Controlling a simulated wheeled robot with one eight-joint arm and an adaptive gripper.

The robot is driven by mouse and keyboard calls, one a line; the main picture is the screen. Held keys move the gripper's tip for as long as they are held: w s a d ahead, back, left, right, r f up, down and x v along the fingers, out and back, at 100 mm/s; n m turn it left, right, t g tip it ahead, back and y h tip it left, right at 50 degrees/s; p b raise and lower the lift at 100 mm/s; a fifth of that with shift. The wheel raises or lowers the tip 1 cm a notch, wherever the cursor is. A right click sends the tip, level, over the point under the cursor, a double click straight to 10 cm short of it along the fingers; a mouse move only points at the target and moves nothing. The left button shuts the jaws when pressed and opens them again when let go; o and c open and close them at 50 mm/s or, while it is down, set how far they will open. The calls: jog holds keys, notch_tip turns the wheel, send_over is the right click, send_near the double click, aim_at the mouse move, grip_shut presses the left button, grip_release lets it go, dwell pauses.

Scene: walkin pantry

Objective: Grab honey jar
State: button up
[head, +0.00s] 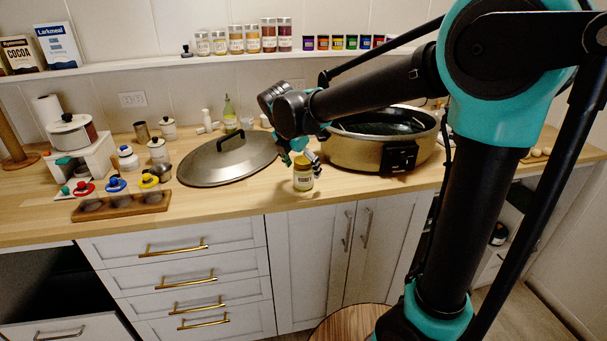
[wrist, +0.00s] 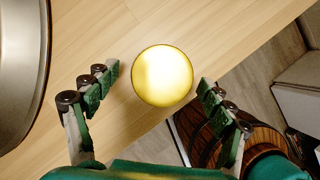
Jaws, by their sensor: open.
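The honey jar (head: 303,176) is a small jar with a yellow lid and a pale label, standing upright on the wooden counter near its front edge. In the wrist view its round golden lid (wrist: 163,76) shows from above. My gripper (head: 301,162) is over the counter at the jar, and its fingers are spread to either side of it. In the wrist view my gripper (wrist: 157,82) is open, with the lid between and slightly beyond the fingertips. Both fingers look apart from the jar.
A large metal lid (head: 228,158) lies left of the jar, and a big roaster pot (head: 378,150) stands behind right. A wooden tray (head: 120,205) and several small jars are further left. The counter's front edge is close. A wooden barrel-like stool (wrist: 205,140) stands below.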

jog(key=shift+x, duration=1.4)
jog(key=shift+c, duration=0.5)
jog(key=c, duration=1.6)
jog(key=shift+r, duration=0.1)
